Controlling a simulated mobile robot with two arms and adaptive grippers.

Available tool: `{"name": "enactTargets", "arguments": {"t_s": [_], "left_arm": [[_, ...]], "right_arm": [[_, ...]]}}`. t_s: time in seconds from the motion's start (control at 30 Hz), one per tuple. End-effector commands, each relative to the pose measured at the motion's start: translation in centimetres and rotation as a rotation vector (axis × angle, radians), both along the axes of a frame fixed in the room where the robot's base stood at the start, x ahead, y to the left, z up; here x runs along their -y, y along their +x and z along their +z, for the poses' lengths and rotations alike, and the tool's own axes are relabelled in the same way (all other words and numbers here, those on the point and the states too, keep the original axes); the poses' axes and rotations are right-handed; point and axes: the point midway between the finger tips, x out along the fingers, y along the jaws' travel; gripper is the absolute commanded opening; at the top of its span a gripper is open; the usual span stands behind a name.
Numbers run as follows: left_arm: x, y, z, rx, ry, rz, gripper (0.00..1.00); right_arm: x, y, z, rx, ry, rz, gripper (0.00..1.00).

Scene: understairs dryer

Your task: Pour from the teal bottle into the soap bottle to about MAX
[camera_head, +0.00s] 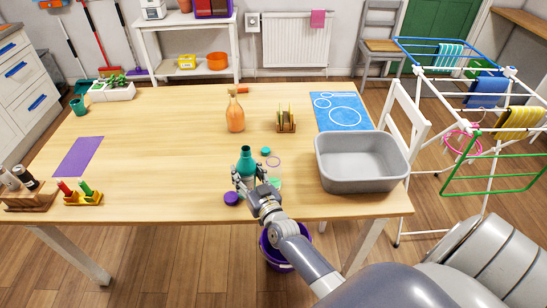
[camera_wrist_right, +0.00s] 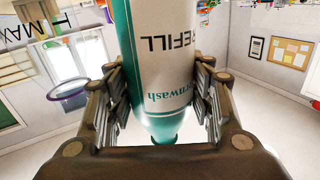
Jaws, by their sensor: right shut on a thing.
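The teal bottle (camera_head: 246,161) stands upright near the front middle of the table, its open-looking neck up. My right gripper (camera_head: 249,180) is shut around its lower body; I cannot tell whether the base touches the table. In the right wrist view the bottle (camera_wrist_right: 160,60), white with teal shoulder and "REFILL" lettering, sits between both fingers of the gripper (camera_wrist_right: 158,100). An amber bottle (camera_head: 235,116), seemingly the soap bottle, stands upright behind it, apart. "MAX" lettering (camera_wrist_right: 75,22) shows at upper left of the wrist view. My left gripper is out of view.
A teal cap (camera_head: 265,151), a thin ring (camera_head: 273,161) and a purple lid (camera_head: 231,198) lie near the gripper. A grey basin (camera_head: 360,180) stands to the right, a sponge rack (camera_head: 286,121) behind.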

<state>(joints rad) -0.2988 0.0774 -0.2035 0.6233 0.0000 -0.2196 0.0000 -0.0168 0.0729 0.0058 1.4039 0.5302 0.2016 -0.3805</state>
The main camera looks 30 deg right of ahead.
Motion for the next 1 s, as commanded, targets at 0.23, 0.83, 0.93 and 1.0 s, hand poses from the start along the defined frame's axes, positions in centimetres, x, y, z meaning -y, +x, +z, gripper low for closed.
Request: {"name": "enactTargets", "arguments": {"t_s": [0.23, 0.83, 0.93, 1.0], "left_arm": [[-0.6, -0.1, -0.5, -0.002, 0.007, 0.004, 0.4], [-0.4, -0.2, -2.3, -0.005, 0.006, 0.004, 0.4], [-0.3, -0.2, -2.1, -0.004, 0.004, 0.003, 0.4], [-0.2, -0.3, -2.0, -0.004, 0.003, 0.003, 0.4]], "right_arm": [[0.1, 0.1, 0.3, 0.011, 0.121, 0.0, 0.12], [0.5, 0.0, 0.0, 0.028, 0.419, 0.0, 0.12], [0.6, 0.0, 0.4, 0.03, 0.47, 0.001, 0.12], [0.7, 0.0, 0.7, 0.033, 0.504, 0.002, 0.12]]}}
